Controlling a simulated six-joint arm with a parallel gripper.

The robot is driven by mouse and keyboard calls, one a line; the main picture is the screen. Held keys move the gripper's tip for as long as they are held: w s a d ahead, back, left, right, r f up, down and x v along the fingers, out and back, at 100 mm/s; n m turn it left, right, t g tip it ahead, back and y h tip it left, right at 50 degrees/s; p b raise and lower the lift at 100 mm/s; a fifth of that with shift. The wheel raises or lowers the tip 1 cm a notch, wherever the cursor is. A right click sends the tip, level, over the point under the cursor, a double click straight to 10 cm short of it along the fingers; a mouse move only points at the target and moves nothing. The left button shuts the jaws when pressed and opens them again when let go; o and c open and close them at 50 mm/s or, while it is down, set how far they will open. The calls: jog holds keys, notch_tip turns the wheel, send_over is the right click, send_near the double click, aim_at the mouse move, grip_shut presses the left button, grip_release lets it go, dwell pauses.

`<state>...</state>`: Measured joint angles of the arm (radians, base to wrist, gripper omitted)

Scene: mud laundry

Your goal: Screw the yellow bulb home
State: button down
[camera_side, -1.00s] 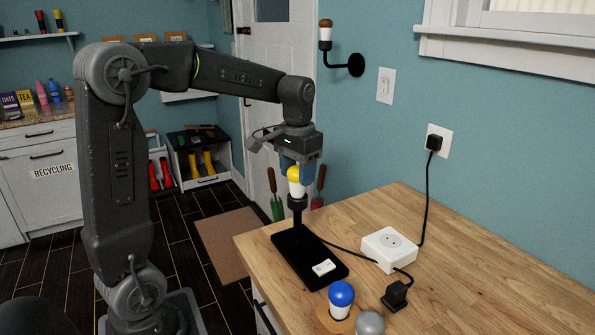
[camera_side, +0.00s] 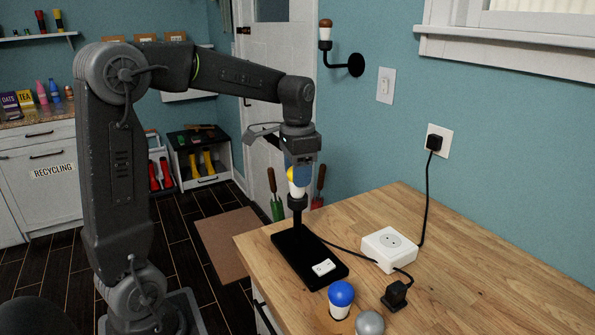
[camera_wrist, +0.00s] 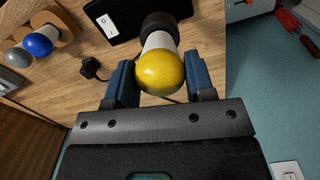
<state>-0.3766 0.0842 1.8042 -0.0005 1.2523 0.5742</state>
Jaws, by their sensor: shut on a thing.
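The yellow bulb (camera_side: 297,184), with a yellow dome and white lower part, stands upright at the black socket (camera_side: 297,203) on the lamp's post. The lamp's black base (camera_side: 308,258) lies on the wooden counter and carries a white switch (camera_side: 323,267). My gripper (camera_side: 300,178) points down from above, its blue fingers shut on the yellow bulb. In the wrist view the yellow bulb (camera_wrist: 160,72) sits between the two blue fingers, its white part reaching the dark socket (camera_wrist: 164,24). How deep the bulb sits in the socket cannot be told.
A blue bulb (camera_side: 341,297) and a grey bulb (camera_side: 369,323) stand at the counter's front. A black plug (camera_side: 394,296) lies near a white outlet box (camera_side: 388,248), which is wired to the wall outlet (camera_side: 437,140). The counter's right side is clear.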

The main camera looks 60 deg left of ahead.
jog(key=shift+m, duration=0.6)
jog(key=shift+c, duration=2.1)
grip_release()
jog(key=c, duration=0.4)
jog(key=shift+r, duration=4)
